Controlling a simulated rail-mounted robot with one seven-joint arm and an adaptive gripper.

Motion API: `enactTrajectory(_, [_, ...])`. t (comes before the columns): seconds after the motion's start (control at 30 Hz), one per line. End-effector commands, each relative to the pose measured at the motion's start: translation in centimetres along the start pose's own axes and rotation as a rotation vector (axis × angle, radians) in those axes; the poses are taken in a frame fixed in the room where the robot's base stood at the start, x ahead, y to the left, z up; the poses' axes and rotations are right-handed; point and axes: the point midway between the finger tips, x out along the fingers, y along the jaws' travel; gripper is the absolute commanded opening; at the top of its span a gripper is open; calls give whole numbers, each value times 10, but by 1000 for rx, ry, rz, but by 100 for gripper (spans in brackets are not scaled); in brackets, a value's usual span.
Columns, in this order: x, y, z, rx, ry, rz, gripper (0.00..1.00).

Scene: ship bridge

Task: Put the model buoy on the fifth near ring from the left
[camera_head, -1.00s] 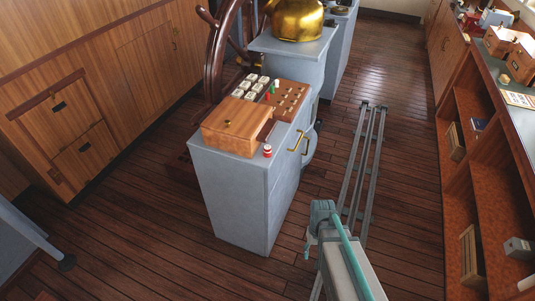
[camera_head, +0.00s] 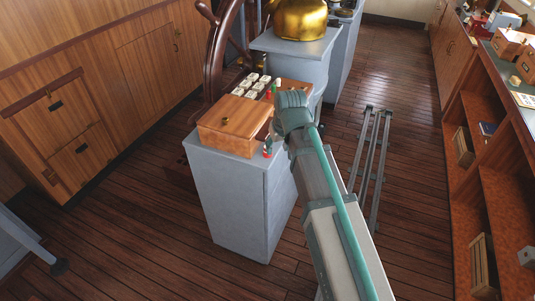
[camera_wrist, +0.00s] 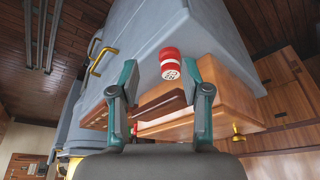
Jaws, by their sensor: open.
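The small red and white model buoy (camera_wrist: 170,62) stands on the grey console top, beside a wooden box. In the wrist view it lies at the mouth of my open gripper (camera_wrist: 158,78), closer to the right-hand finger, with no clear contact. In the head view my gripper (camera_head: 269,146) is at the console's front right corner, and its fingers hide most of the buoy (camera_head: 267,155). The wooden board (camera_head: 292,86) behind the box shows only in part, because my wrist covers it. I cannot make out its separate rings now.
The wooden box (camera_head: 233,126) with a brass knob stands left of my gripper. Several white blocks (camera_head: 250,86) and a green peg (camera_head: 274,85) are behind it. The ship's wheel (camera_head: 217,50) and a brass dome (camera_head: 300,18) rise further back.

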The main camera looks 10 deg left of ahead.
Motion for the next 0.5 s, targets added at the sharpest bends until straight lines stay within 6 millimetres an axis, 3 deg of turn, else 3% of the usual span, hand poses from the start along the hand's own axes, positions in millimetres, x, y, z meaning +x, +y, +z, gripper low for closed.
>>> enactTrajectory(0.1, [-23,-10,-16,-21,40,-2,47])
enactTrajectory(0.23, [-36,-15,-24,-32,59,-4,47])
enactTrajectory(0.37, [-32,-16,-26,-35,62,-4,47])
enactTrajectory(0.5, [-14,-16,-27,-34,61,-4,47])
